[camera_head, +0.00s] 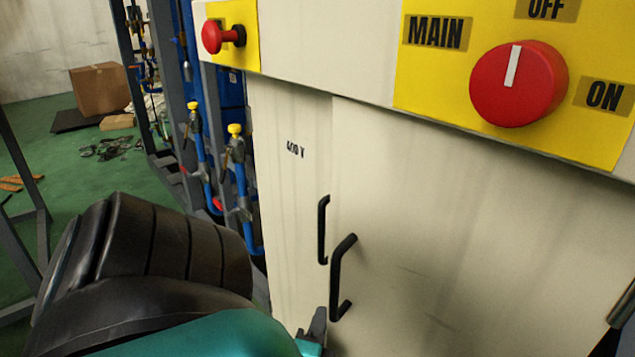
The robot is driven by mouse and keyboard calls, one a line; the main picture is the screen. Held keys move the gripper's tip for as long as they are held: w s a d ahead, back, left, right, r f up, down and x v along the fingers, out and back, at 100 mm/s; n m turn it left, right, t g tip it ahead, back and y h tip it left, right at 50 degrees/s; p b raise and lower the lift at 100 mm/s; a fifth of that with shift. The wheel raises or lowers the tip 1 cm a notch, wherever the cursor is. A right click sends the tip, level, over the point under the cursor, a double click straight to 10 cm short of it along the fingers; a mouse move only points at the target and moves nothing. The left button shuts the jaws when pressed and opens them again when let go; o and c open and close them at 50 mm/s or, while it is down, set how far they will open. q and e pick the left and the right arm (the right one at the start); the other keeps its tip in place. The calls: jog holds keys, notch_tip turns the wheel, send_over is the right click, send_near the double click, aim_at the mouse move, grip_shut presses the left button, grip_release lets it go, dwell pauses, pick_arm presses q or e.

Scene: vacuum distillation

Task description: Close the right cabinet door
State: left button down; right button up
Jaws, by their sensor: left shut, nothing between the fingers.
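The cream cabinet has two doors below its control panel. The left door (287,190) carries a "400 V" label and a thin black handle (323,230). The right door (450,230) is a wide plain panel with a larger black handle (341,278) near its left edge. I cannot tell if the right door sits flush with the left one. My left arm comes in from the lower left. Its gripper (316,328) shows only in part at the bottom edge, shut and empty, just below and left of the right door's handle.
The panel above the doors has a red MAIN knob (518,83) and a red button (213,37). Blue pipes with yellow-capped valves (235,131) stand close left of the cabinet. A cardboard box (101,89) sits farther back on the green floor. A metal bar (621,306) shows at the right edge.

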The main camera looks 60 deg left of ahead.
pick_arm(q)
jog(key=shift+w+d+r+t, duration=0.15)
jog(key=shift+w+t, duration=0.15)
jog(key=shift+w, duration=0.3)
dwell(0.3)
